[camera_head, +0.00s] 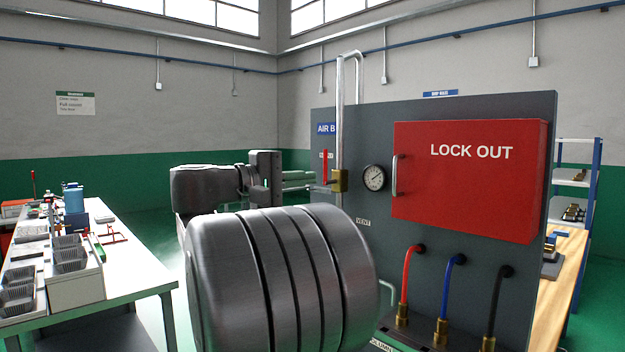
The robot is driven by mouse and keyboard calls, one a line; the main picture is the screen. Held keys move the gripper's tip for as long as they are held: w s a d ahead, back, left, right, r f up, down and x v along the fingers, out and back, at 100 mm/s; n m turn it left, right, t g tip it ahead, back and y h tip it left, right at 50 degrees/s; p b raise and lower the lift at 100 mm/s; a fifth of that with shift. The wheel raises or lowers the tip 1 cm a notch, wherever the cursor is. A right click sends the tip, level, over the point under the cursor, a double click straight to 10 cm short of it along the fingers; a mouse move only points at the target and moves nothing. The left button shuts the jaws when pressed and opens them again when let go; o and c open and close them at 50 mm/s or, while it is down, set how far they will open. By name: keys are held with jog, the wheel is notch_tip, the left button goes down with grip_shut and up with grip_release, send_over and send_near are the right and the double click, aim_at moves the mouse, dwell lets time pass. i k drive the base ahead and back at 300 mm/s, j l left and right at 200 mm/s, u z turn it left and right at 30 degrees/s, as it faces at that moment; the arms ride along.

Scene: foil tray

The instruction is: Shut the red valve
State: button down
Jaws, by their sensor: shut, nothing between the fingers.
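The red valve lever (325,167) stands upright on the left edge of the dark panel, roughly parallel to the grey vertical pipe (340,110). A brass valve body (339,181) sits on that pipe at the lever's lower end. My gripper (312,182) is shut and empty, its pale fingers pointing right, just left of the lever's lower part in the picture. I cannot tell whether the fingertips touch the lever. My large arm link hides the panel's lower left part.
A red LOCK OUT box (470,180) and a round gauge (374,178) are on the panel right of the valve. Red, blue and black hoses hang below. A white bench (120,275) with foil trays (70,255) stands left; a wooden bench (560,290) stands right.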

aim_at(326, 182)
jog(key=i, duration=1.2)
jog(key=u, duration=0.3)
